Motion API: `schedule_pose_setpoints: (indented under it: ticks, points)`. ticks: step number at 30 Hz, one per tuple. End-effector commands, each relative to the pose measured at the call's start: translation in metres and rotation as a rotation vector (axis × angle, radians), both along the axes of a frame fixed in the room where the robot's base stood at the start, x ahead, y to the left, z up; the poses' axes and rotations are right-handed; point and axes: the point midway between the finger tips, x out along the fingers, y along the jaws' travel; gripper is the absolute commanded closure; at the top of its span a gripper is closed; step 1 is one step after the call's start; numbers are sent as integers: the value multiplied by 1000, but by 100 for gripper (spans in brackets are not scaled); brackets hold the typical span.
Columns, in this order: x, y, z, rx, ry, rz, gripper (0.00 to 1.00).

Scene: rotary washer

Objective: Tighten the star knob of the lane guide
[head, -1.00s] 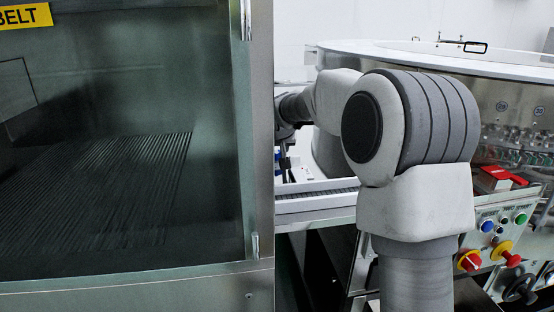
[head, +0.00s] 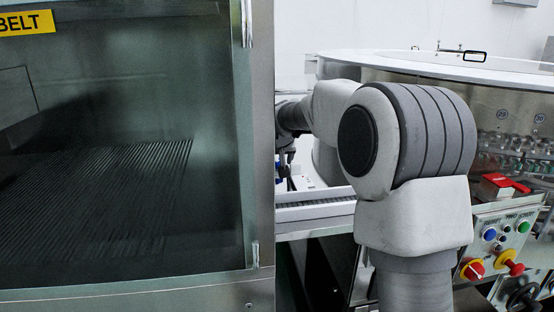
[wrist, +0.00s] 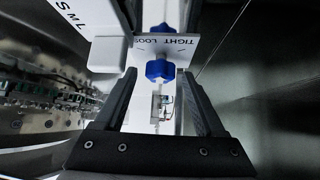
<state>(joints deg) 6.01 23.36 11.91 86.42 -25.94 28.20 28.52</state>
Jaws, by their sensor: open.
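The blue star knob (wrist: 160,70) shows in the wrist view, just above the picture's middle. It sits in front of a white plate (wrist: 182,44) lettered "TIGHT" and "LOOS", with the rest cut off. My gripper (wrist: 162,84) is open, with one dark finger on each side of the knob's line. I see a gap between each finger and the knob, and I cannot tell how far the tips reach along it. In the head view my own arm hides most of the gripper and the knob.
A glass-fronted steel cabinet (head: 258,130) stands close on the left. A conveyor (head: 315,211) runs behind my arm. The round washer (head: 400,68) is at the right, with a panel of buttons (head: 495,240). In the wrist view a white block (wrist: 108,52) stands left of the knob.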

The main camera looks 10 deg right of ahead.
Motion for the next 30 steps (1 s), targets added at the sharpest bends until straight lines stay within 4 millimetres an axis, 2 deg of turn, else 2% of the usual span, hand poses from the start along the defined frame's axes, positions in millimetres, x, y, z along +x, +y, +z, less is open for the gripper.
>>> schedule_pose_setpoints:
  ticks: [5, 16, 30]
  points:
    - [-8, 1, 11, -1, -2, 1, 28]
    - [-46, 6, 49, 0, -1, 0, 28]
    - [-53, 7, 53, -1, 1, 1, 28]
